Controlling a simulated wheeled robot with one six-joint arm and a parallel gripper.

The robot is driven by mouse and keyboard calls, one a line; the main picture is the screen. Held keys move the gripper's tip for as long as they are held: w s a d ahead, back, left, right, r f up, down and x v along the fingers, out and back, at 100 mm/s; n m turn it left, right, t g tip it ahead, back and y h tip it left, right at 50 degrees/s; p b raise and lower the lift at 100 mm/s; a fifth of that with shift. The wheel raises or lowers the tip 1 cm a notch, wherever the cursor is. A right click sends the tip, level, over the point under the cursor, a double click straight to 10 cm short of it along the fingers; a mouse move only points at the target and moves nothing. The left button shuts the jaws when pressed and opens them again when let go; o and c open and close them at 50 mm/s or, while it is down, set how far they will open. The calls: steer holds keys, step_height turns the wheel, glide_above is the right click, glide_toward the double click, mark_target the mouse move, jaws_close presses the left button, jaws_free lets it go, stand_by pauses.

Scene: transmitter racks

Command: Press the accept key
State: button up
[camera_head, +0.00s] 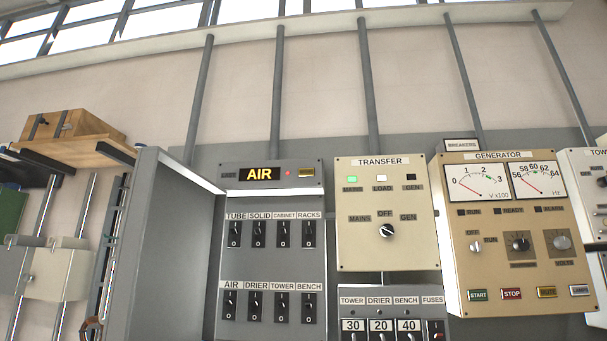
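A grey breaker cabinet (270,260) stands left of centre. On its top strip a dark display (259,174) reads AIR in yellow letters. A small red lamp (289,173) is lit to the right of the display. No key in view is legibly marked accept. My gripper is not in view.
A beige TRANSFER box (385,245) and a GENERATOR panel (512,205) with START (478,295) and STOP (511,294) keys stand to the right. A grey open door (173,250) projects left of the cabinet. A wooden shelf (75,150) holds a box at far left.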

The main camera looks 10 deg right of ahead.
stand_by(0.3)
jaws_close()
